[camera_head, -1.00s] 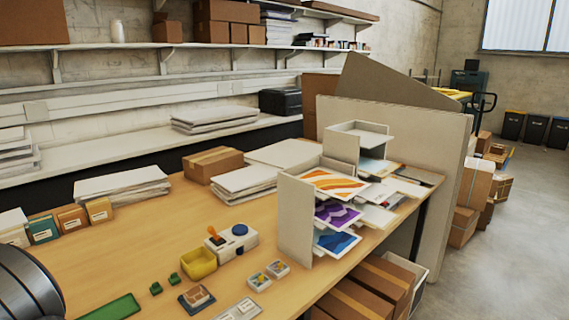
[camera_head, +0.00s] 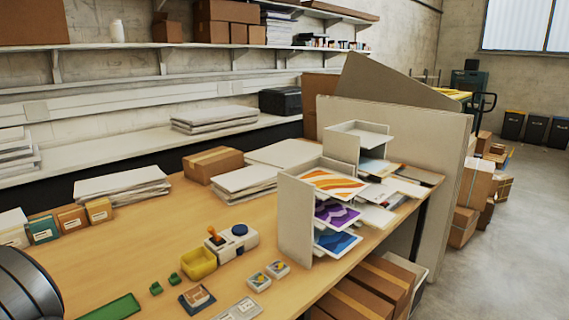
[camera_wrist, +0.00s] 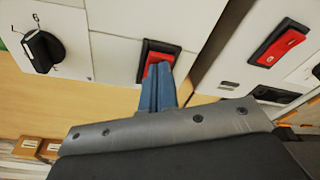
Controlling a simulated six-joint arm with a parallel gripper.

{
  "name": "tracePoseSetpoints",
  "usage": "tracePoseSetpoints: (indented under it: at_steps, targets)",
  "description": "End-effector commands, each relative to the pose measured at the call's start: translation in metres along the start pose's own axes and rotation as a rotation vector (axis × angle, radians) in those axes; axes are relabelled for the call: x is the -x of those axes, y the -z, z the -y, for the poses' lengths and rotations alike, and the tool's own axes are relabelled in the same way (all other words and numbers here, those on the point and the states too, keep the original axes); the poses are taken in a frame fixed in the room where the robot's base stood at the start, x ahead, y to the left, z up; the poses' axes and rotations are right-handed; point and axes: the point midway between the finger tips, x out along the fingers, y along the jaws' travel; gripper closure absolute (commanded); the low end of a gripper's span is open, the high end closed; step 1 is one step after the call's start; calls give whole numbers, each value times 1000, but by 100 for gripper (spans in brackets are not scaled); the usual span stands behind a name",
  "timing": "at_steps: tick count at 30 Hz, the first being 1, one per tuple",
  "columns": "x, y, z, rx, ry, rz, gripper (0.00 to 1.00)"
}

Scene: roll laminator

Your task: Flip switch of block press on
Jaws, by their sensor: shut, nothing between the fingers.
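In the wrist view, a red rocker switch (camera_wrist: 152,60) in a black frame sits on a white panel (camera_wrist: 110,55). My gripper (camera_wrist: 160,70) is shut, with its blue-grey fingertips at the lower part of this switch and partly covering it. I cannot tell whether they touch it. A black dial (camera_wrist: 42,50) marked with a 6 is to the left on the white front. A second red switch (camera_wrist: 278,46) is on another white machine at the right. No label shows which machine is the block press. The gripper is outside the head view.
In the head view, the wooden table (camera_head: 130,240) holds a yellow bin (camera_head: 199,263), a white device with an orange handle (camera_head: 232,245), a green strip (camera_head: 110,309) and a print rack (camera_head: 296,220). Paper stacks (camera_head: 122,186) and a cardboard box (camera_head: 212,164) stand behind.

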Motion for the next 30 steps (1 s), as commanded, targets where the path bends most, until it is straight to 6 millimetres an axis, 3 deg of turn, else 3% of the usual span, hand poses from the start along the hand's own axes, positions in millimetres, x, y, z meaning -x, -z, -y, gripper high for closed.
tracePoseSetpoints:
  at_steps: [14,30]
  targets:
    - [-5,-1,0,0,0,0,100]
    - [34,6,0,0,0,-3,100]
